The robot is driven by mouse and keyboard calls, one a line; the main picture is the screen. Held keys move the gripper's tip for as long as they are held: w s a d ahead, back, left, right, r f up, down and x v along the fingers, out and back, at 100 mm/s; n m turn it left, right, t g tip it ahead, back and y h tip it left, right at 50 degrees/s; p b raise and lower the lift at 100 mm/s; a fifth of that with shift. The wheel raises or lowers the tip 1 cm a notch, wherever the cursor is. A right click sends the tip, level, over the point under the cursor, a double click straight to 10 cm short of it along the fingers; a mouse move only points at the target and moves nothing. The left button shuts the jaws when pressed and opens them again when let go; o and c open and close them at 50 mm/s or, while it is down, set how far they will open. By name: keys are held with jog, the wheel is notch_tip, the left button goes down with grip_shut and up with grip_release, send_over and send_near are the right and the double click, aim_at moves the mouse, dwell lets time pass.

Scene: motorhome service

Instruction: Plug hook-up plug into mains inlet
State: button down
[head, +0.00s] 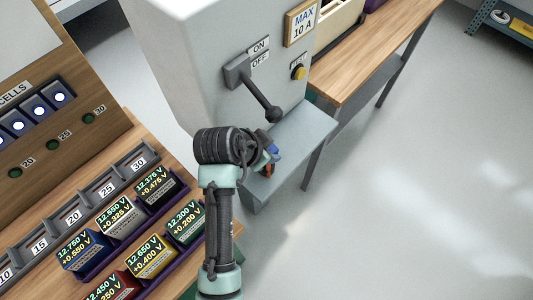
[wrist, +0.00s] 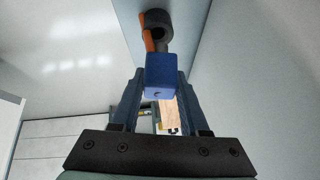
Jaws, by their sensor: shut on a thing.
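My gripper (wrist: 160,110) is shut on the blue hook-up plug (wrist: 162,72), a square blue block between the two fingers in the wrist view. In the head view, the plug (head: 273,152) shows only in part, mostly hidden by my wrist beside the grey cabinet. Just beyond the plug in the wrist view is a dark round part with an opening, seemingly the mains inlet (wrist: 158,20), with an orange piece (wrist: 148,38) at its left. The plug overlaps its lower part in the picture; I cannot tell whether they touch. An orange spot (head: 267,172) shows below the plug in the head view.
The grey cabinet (head: 195,60) carries an ON/OFF lever (head: 256,92) and a yellow button (head: 299,73) above my gripper. A grey ledge (head: 295,150) juts out beside it. A bench with battery cells (head: 150,255) is at left. The floor at right is clear.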

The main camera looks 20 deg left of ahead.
jog(key=s+d, duration=0.3)
jog(key=d, duration=0.5)
jog(key=s+d+r, duration=0.1)
jog(key=s+d, duration=0.2)
jog(key=d, duration=0.5)
jog(key=shift+d+r, duration=0.2)
jog(key=shift+d, duration=0.05)
jog(key=shift+f, duration=0.1)
